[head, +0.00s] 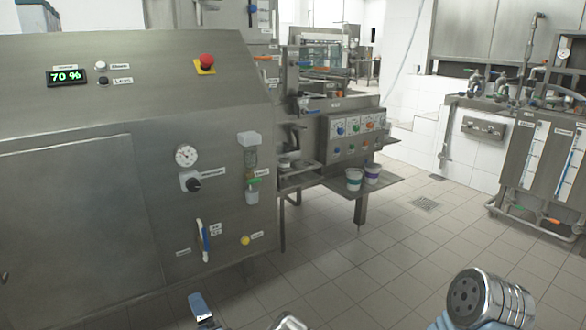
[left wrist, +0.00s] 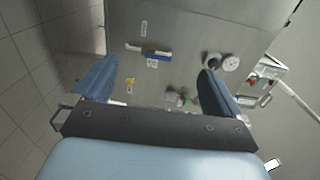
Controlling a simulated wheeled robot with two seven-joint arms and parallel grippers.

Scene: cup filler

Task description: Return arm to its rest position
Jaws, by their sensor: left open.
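My left gripper (left wrist: 157,80) is open in the left wrist view, with its two blue fingers spread wide and nothing between them. It faces the steel front of the machine (head: 60,205), and no contact with the panel shows. The blue-handled lever (left wrist: 155,53) appears beyond the space between the fingers; it also shows low on the panel in the head view (head: 203,242). At the bottom of the head view, metal parts of my arms are cut off by the frame edge. My right gripper's jaws do not show.
The panel carries a gauge (head: 186,155), a black knob (head: 190,183), a yellow knob (head: 245,240) and a red emergency button (head: 207,62). The display (head: 66,77) reads 70 %. Tiled floor (head: 390,245) is clear at centre right.

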